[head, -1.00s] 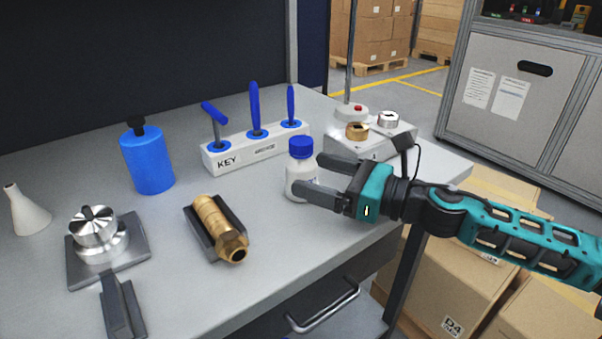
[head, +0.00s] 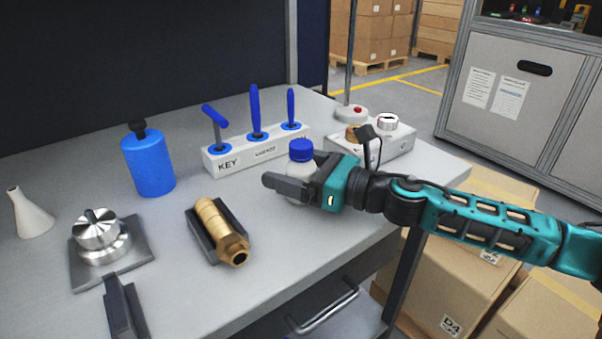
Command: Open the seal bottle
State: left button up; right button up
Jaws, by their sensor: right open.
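The seal bottle (head: 300,167) is a small white bottle with a blue cap (head: 301,150), upright on the workbench. The cap is on it. My right gripper (head: 280,187) is open at the bottle's body, below the cap. One finger crosses in front of the bottle and hides its lower part. The far finger is hidden, so I cannot tell whether the gripper touches the bottle.
A white key rack (head: 255,148) with blue-handled tools stands behind the bottle. A blue bottle (head: 148,165), a brass fitting (head: 216,229) in a dark cradle, a silver housing (head: 100,236) and a white funnel (head: 29,213) are to the left. A control box (head: 378,145) stands behind my right arm.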

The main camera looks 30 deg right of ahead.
jog(key=shift+c, duration=0.4)
jog(key=c, duration=1.1)
jog(key=shift+o, duration=0.2)
notch_tip(320, 180, up, 12)
jog(key=p, duration=0.6)
jog(key=shift+r, duration=0.25)
pick_arm(q)
notch_tip(320, 180, up, 7)
jog(key=s+a+p, duration=0.1)
jog(key=a+p, duration=0.2)
jog(key=p, duration=0.1)
jog(key=shift+s+f+y+p, duration=0.15)
jog(key=shift+y+p, duration=0.25)
pick_arm(e)
notch_tip(320, 180, up, 8)
jog(key=shift+f, duration=0.2)
jog(key=o, duration=0.6)
pick_arm(q)
jog(key=shift+s+d+f, duration=0.15)
pick_arm(e)
jog(key=c, duration=1)
